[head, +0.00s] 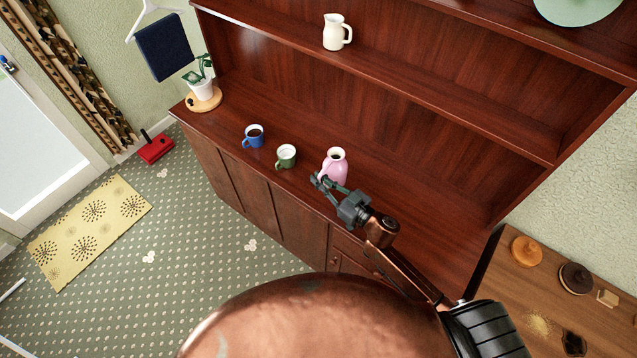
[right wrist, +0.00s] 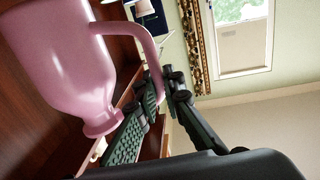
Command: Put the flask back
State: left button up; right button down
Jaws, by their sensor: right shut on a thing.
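The pink flask (head: 336,164) is upright at the sideboard's worktop, right of the green mug. I cannot tell whether its base touches the wood. My right gripper (head: 323,181) is at its near left side, shut on its handle. In the right wrist view the flask (right wrist: 72,62) fills the upper left, with its neck pointing down in the picture. The gripper fingers (right wrist: 153,92) close around the lower part of the handle there. My left gripper is out of view.
A blue mug (head: 253,136) and a green mug (head: 286,156) stand left of the flask. A potted plant (head: 203,88) is at the worktop's far left end. A cream jug (head: 335,32) stands on the shelf (head: 430,80) above. The worktop right of the flask is clear.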

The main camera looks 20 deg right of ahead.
jog(key=w+f+b, duration=0.1)
jog(key=w+f, duration=0.3)
jog(key=f, duration=0.4)
jog(key=shift+w+d+f, duration=0.25)
jog(key=shift+w+f, duration=0.05)
jog(key=shift+w, duration=0.05)
jog(key=shift+f, duration=0.15)
jog(key=c, duration=2.1)
grip_release()
jog(key=shift+f, duration=0.1)
jog(key=b+v, duration=0.1)
jog(key=v, duration=1.1)
jog(key=shift+s, duration=0.15)
